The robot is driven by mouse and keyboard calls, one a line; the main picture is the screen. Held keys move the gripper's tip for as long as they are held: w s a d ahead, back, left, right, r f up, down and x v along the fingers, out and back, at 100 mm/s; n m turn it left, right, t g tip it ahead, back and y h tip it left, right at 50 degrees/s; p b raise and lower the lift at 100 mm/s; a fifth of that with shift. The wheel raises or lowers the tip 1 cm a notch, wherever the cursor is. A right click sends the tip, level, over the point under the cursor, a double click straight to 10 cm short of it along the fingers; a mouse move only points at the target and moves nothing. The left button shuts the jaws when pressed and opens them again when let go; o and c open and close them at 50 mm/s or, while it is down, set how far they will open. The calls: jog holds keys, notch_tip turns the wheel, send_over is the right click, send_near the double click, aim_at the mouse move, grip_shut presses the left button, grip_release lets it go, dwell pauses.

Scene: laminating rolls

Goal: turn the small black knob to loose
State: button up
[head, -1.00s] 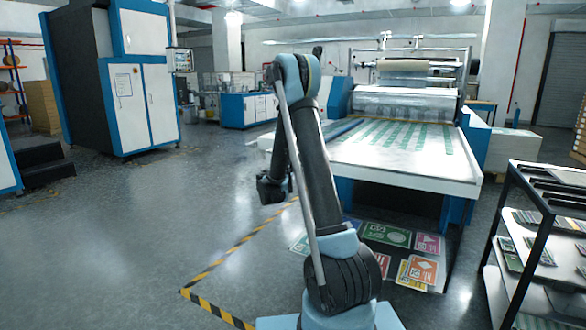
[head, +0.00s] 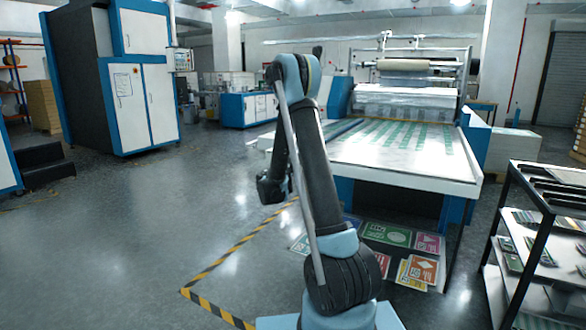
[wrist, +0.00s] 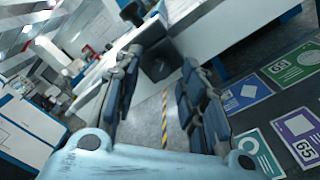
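I cannot make out the small black knob for certain in either view. The laminating machine (head: 400,155), with its long white bed and film roll (head: 403,65), stands beyond my arm in the head view. My gripper (wrist: 160,92) shows in the wrist view with its two dark jointed fingers spread apart and nothing held between them. In the head view, the dark end of my arm (head: 272,188) hangs in the air left of the machine's bed, apart from it. My arm hides part of the machine's left side.
Coloured sign sheets (head: 386,234) lie on the floor under the bed's front. A black-framed shelf cart (head: 545,235) stands at the right. A tall blue and white cabinet (head: 130,75) is at the left. Yellow-black floor tape (head: 235,253) marks the machine area.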

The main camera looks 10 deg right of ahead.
jog(key=v, duration=1.2)
